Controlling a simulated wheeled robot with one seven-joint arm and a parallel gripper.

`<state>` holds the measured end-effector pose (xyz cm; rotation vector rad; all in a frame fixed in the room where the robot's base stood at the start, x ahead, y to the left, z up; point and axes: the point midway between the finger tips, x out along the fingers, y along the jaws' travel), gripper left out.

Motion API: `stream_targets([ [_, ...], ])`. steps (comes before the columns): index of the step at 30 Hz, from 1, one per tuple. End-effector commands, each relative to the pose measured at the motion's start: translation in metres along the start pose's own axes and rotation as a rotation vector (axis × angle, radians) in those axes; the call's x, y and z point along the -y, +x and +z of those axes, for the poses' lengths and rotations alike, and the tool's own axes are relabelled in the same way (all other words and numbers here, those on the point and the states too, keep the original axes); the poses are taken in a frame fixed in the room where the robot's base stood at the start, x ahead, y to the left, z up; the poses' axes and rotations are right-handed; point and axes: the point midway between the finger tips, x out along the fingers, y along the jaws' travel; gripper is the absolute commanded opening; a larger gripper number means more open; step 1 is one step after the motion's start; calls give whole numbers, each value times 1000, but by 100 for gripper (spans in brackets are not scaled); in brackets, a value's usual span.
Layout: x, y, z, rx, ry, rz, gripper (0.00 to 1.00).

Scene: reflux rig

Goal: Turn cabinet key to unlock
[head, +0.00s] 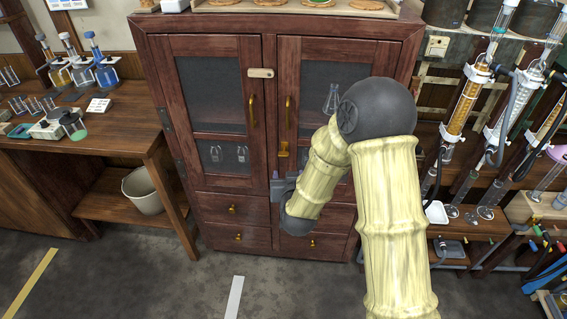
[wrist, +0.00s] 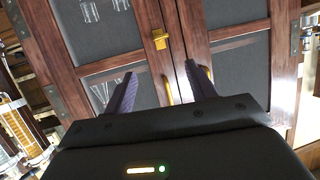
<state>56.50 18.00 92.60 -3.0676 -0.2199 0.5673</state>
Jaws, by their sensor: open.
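The dark red wooden cabinet (head: 268,22) has two glass doors that look closed. The brass lock and key piece (head: 283,149) sits on the right door's inner edge, below the handle. In the wrist view, the brass piece (wrist: 160,38) shows beyond the fingertips, small and not touched. The key's exact turn angle is too small to tell. My gripper (head: 284,181) is in front of the cabinet, just below the lock in the head view. In the wrist view, my gripper (wrist: 160,70) is open and empty, its dark purple fingers apart.
Brass door handles (head: 252,110) (head: 288,112) stand out above the lock. A pale bar (head: 261,73) crosses the left door's inner edge. Drawers (head: 233,209) lie below. A wooden bench (head: 90,135) stands left, and glass columns (head: 465,95) stand right. Open floor (head: 190,285) lies in front.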

Motion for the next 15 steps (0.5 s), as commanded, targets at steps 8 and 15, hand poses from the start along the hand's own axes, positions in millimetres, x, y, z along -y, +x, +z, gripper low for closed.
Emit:
stream_targets([
  [8,27,23,52,-259,2,108,56],
  [15,32,19,63,-363,-7,174,56],
])
